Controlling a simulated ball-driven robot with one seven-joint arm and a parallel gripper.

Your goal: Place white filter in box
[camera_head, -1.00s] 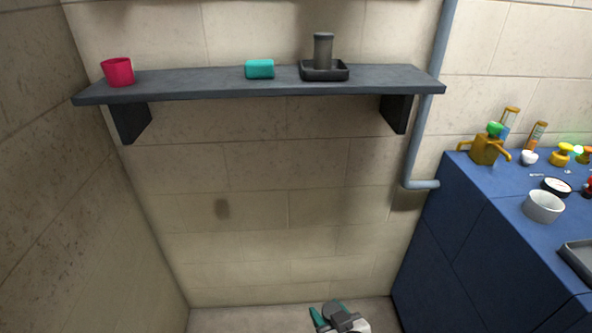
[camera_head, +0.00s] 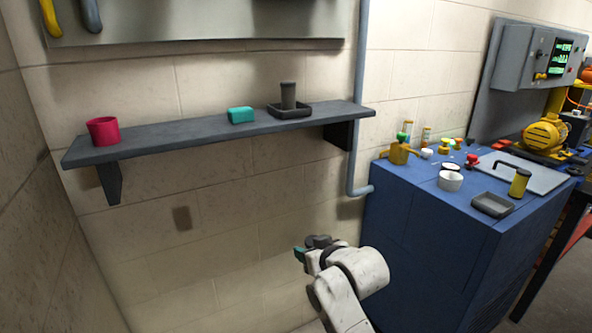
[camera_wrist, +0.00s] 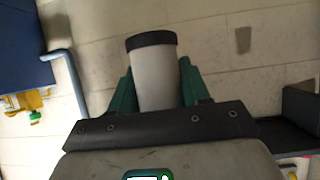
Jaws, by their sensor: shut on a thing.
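The white filter (camera_wrist: 155,72) shows in the wrist view as a pale cylinder with a dark rim at its far end. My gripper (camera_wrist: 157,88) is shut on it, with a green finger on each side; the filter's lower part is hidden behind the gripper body. In the head view my gripper (camera_head: 302,252) is held in front of the wall, below the shelf and left of the blue cabinet. No thing in the frames is clearly the box. A shallow dark tray (camera_head: 494,212) lies on the cabinet top.
The wall shelf (camera_head: 160,142) holds a pink cup (camera_head: 103,132), a teal block (camera_head: 241,115) and a dark tray with a grey cylinder (camera_head: 288,96).

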